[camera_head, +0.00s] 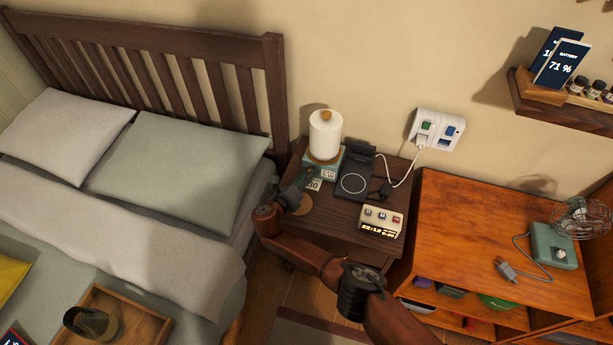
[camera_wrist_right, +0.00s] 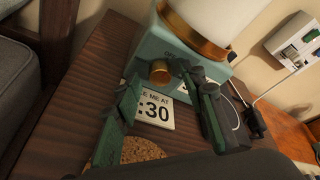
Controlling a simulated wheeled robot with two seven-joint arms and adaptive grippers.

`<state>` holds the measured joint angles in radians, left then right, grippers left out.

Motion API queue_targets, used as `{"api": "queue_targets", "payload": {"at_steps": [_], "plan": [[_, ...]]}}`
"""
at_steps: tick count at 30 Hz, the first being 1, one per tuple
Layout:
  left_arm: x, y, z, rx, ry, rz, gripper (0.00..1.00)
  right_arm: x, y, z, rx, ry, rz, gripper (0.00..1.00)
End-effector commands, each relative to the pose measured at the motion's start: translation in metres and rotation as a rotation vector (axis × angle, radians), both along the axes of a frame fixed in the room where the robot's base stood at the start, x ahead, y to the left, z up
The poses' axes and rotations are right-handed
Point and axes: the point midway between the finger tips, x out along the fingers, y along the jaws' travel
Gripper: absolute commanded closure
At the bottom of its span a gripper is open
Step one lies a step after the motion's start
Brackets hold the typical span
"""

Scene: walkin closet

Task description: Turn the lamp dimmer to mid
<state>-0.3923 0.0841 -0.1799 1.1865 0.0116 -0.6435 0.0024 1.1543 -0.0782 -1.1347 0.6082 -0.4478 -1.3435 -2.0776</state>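The lamp has a white shade (camera_head: 326,132) and a teal base (camera_head: 322,170) and stands on the nightstand by the wall. In the right wrist view its base (camera_wrist_right: 150,48) bears a brass dimmer knob (camera_wrist_right: 159,72) on the front. My right gripper (camera_head: 297,190) is in front of the lamp. In the wrist view its dark green fingers (camera_wrist_right: 157,78) are apart, with the knob between the tips; I cannot tell whether they touch it. Any mark on the knob is too small to read. My left gripper is not in view.
A card reading "30" (camera_wrist_right: 154,108) and a cork coaster (camera_wrist_right: 143,150) lie below the gripper. A black charging stand (camera_head: 354,184) and a clock with buttons (camera_head: 381,219) stand right of the lamp. A wall socket (camera_head: 437,128) holds plugs. The bed is at left.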

Motion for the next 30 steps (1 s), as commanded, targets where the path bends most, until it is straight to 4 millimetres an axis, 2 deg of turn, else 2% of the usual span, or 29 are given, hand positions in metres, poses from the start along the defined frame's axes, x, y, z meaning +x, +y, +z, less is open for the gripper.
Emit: {"api": "queue_targets", "payload": {"at_steps": [4,20,28,30], "plan": [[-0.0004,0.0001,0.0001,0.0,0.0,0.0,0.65,0.0,-0.0003,0.0004,0.0,0.0,0.0,0.63],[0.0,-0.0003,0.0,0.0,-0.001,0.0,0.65,-0.0003,-0.0003,0.0,0.0,0.0,0.0,0.99],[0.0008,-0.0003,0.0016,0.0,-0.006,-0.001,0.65,-0.0005,-0.0003,0.0007,0.016,-0.005,0.0,1.0],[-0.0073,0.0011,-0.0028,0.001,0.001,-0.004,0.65,-0.0007,-0.0008,0.0017,0.033,-0.011,-0.001,1.0]]}}
